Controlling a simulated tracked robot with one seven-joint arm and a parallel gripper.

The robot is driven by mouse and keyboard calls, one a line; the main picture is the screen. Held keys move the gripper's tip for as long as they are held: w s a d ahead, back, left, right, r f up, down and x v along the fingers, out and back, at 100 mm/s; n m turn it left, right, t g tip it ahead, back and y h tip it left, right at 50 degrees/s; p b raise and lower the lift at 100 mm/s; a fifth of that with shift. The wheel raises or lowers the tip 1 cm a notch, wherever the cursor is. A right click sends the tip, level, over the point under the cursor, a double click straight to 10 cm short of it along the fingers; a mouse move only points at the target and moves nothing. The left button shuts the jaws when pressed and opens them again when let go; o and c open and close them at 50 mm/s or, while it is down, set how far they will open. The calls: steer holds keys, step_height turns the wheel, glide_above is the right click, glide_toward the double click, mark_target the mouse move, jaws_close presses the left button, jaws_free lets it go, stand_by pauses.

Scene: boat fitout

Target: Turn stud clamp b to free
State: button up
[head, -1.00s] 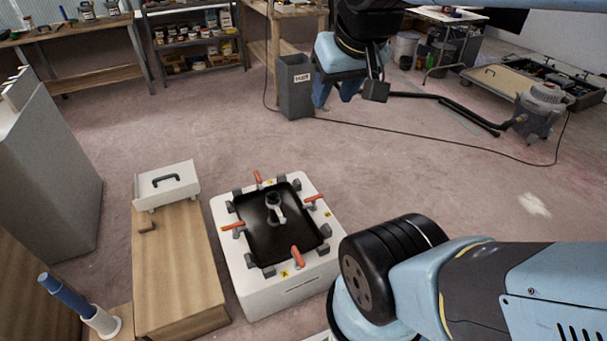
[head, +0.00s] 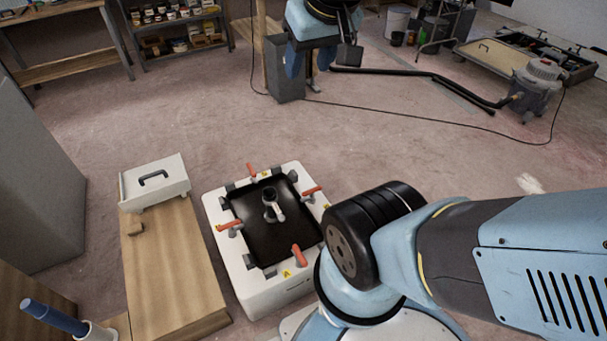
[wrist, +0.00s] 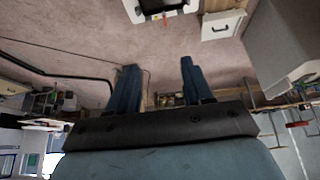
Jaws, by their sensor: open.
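Several orange-handled clamps sit around a black panel (head: 274,240) on a white box (head: 232,272) in the head view. They are at the far edge (head: 251,171), right (head: 312,191), left (head: 229,226) and near edge (head: 299,256). Their yellow labels are too small to read, so I cannot tell which is stud clamp b. A dark upright fitting with a pale handle (head: 272,206) stands mid-panel. My gripper (head: 310,60) is open and empty, well beyond the box. Its two blue fingers also show in the wrist view (wrist: 160,68), with the white box (wrist: 184,10) at the top.
A wooden bench (head: 175,270) with a white handled case (head: 155,182) stands left of the box. A blue-handled tool (head: 52,317) is at lower left. A grey bin (head: 287,78), a hose (head: 425,77) and a vacuum (head: 540,90) lie beyond. Floor between is clear.

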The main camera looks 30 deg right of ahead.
steer(key=w+d+f+n+g+h, duration=0.1)
steer(key=w+d+f+n, duration=0.15)
steer(key=w, duration=0.65)
steer(key=w+d+f+n+g+h, duration=0.1)
steer(key=w+d+f+n+g, duration=0.2)
steer(key=w, duration=0.5)
steer(key=w+d+f+n, duration=0.25)
steer(key=w+f, duration=0.25)
steer(key=w, duration=0.4)
steer(key=n+g+y, duration=0.2)
steer(key=n+g, duration=0.2)
steer(key=n, duration=0.6)
glide_above(313, 189)
steer(key=w, duration=0.3)
steer(key=w+f+x, duration=0.1)
steer(key=w+x, duration=0.3)
steer(key=x, duration=1.3)
steer(key=w+f+x, duration=0.1)
steer(key=w+x, duration=0.2)
steer(key=x, duration=1.5)
steer(key=w+x, duration=0.4)
steer(key=x, duration=2.8)
steer(key=shift+w, duration=0.2)
steer(key=shift+c, duration=0.4)
